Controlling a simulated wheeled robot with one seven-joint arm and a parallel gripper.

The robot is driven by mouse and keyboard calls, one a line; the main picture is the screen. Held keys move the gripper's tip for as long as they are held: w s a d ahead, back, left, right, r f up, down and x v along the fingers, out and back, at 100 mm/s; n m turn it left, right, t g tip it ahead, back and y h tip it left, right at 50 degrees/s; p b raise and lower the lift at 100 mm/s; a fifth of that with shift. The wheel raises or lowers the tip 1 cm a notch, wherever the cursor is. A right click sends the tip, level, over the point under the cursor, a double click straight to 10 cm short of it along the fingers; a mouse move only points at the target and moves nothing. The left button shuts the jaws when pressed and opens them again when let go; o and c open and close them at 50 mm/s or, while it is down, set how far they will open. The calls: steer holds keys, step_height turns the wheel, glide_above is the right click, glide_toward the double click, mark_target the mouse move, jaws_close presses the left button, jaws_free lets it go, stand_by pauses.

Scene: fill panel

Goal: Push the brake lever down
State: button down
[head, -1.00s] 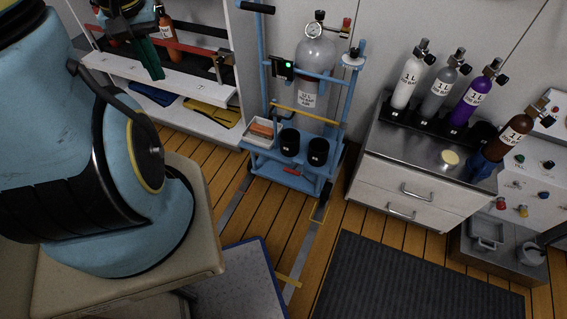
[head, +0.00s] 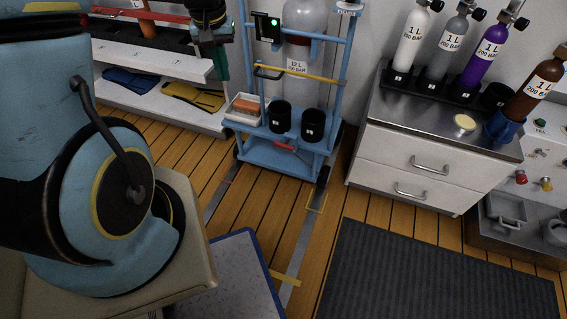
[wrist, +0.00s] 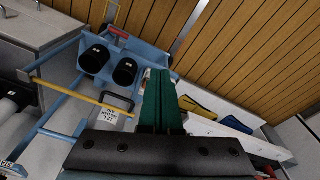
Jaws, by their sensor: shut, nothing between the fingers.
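The brake lever (head: 285,146) is a small red bar low on the front of a blue trolley (head: 262,157), below two black cups. It also shows in the wrist view (wrist: 118,31); its exact angle is too small to tell. My gripper (head: 222,72) has green fingers pressed together with nothing between them. In the head view it hangs left of the trolley, above and to the left of the lever. In the wrist view the closed fingers (wrist: 161,78) point toward the trolley's tray, apart from the lever.
A large grey cylinder (head: 303,62) stands on the trolley behind a yellow bar. A white shelf (head: 170,100) is on the left, a drawer cabinet (head: 420,160) with small bottles on the right. Wooden floor and a dark mat (head: 430,275) lie in front.

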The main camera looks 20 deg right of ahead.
steer(key=m+b, duration=0.2)
steer(key=b, duration=1)
glide_toward(283, 145)
steer(key=shift+f, duration=0.1)
steer(key=shift+f, duration=0.15)
steer(key=f+b, duration=0.6)
steer(key=shift+w+d+f+b, duration=0.2)
steer(key=shift+w+f+b, duration=0.1)
steer(key=shift+f+b, duration=0.1)
